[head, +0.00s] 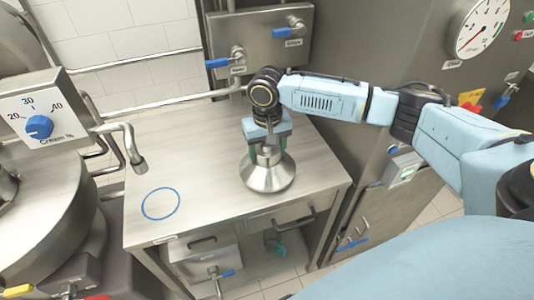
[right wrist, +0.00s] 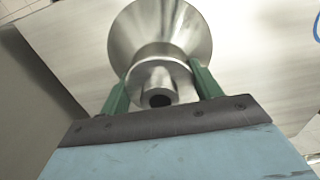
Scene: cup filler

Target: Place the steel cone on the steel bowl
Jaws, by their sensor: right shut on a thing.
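The steel cone (head: 268,178) is a shiny funnel shape, wide end down and narrow neck up, at the right part of the steel table. My right gripper (head: 267,146) is above it with its fingers on either side of the neck. In the right wrist view, the green fingers are shut on the neck of the cone (right wrist: 161,35). I cannot tell whether its rim touches the table. A big round steel vessel (head: 45,193) stands at the left edge; I cannot tell whether it is the steel bowl. No other bowl shows clearly. My left gripper is out of view.
The steel table (head: 205,150) has a blue ring mark (head: 160,203) on its bare left part. A bent pipe (head: 135,150) and a dial box (head: 40,115) stand left. Blue-handled valves (head: 237,60) are on the back wall. A steel cabinet (head: 400,75) stands right.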

